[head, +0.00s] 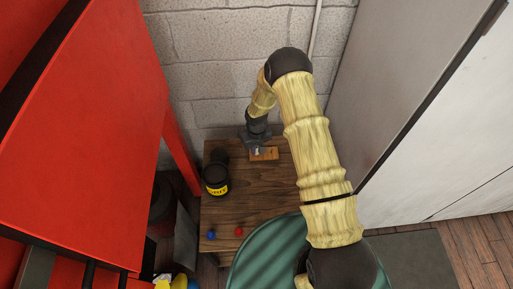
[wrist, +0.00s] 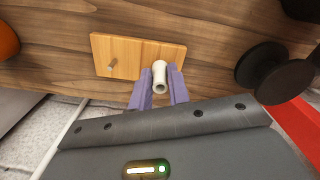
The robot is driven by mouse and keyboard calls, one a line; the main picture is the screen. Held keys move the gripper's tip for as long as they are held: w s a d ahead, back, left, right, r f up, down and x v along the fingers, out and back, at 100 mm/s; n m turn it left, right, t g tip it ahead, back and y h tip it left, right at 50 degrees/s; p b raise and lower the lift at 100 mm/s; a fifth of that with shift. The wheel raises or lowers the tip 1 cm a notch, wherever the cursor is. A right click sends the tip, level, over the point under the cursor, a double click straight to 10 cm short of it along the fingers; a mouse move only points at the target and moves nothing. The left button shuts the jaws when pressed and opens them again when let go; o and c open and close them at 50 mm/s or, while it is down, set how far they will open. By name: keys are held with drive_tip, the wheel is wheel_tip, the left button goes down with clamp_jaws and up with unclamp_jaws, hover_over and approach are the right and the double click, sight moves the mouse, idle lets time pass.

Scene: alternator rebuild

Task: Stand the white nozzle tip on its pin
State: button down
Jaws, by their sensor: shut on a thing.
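The white nozzle tip (wrist: 160,80) is a short hollow tube between the two purple fingers of my gripper (wrist: 161,71) in the wrist view. The gripper is shut on it. A light wooden board (wrist: 135,54) lies on the wooden tabletop with a thin pin (wrist: 113,68) standing on its left part. The nozzle tip is apart from that pin, over the board's right part. I cannot tell whether it touches the board. In the head view my gripper (head: 257,149) is over the board (head: 270,153), and the nozzle tip is small and mostly hidden.
The wooden table (head: 245,205) stands against a block wall. A dark jar with a yellow label (head: 216,181) stands left of the board. A blue ball (head: 211,235) and a red ball (head: 239,231) lie near the front edge. The middle of the tabletop is clear.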

idle(0.7)
drive_tip(key=c, duration=1.6)
unclamp_jaws()
drive_tip(key=shift+c, duration=0.2)
drive_tip(key=shift+r+p, duration=1.15)
drive_tip(key=shift+r, duration=0.6)
drive_tip(key=shift+o, duration=0.4)
drive_tip(key=o, duration=0.5)
drive_tip(key=shift+r+p, duration=2.65)
drive_tip(key=shift+r, duration=1.35)
